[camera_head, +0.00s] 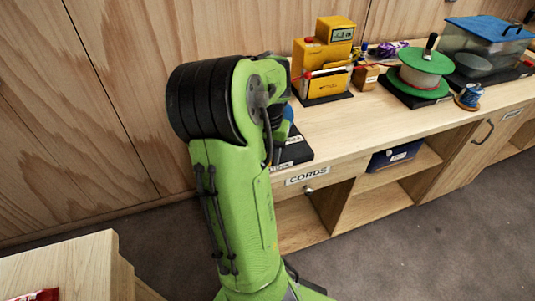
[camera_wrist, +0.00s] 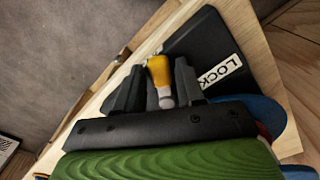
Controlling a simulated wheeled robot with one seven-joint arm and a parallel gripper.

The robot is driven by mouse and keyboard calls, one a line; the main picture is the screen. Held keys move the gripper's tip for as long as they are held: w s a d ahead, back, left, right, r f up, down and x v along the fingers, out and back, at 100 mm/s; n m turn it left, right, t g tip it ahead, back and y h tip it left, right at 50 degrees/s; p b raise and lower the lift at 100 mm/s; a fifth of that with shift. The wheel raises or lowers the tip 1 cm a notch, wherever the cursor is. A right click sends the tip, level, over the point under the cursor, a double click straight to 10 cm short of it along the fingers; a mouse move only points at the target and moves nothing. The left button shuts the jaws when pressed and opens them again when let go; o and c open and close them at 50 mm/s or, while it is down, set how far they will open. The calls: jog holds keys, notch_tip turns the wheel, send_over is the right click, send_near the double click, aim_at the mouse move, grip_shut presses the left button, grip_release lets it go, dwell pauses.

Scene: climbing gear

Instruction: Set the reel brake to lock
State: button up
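In the wrist view, the brake lever (camera_wrist: 160,70), a yellow grip with a pale grey end, stands between the two dark fingers of my gripper (camera_wrist: 155,80). The fingers lie close on both sides of it; whether they touch it is unclear. A black base (camera_wrist: 205,35) beyond carries a white LOCK label (camera_wrist: 222,71), to the right of the lever. Blue reel parts (camera_wrist: 265,112) show at the right, partly behind my gripper. In the head view, my arm hides the gripper and lever; only an edge of the black base (camera_head: 297,153) and some blue show.
On the bench (camera_head: 330,130) stand a yellow device (camera_head: 322,62), a green-rimmed reel (camera_head: 425,75), a small blue spool (camera_head: 469,97) and a blue-lidded clear box (camera_head: 485,45). A wooden wall is behind. A drawer labelled CORDS (camera_head: 307,176) is below. Another table (camera_head: 65,270) is at lower left.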

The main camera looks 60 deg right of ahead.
grip_shut()
jog(key=shift+w+a+r+m+p, duration=0.1)
jog(key=shift+w+r+m+p, duration=0.2)
jog(key=shift+m+p, duration=0.55)
jog(key=shift+w+f+m, duration=0.25)
jog(key=shift+m, duration=0.1)
jog(key=shift+o, duration=1.6)
grip_release()
jog(key=shift+r, duration=0.1)
notch_tip(320, 180, up, 16)
jog(key=p, duration=0.6)
jog(key=shift+f, duration=0.25)
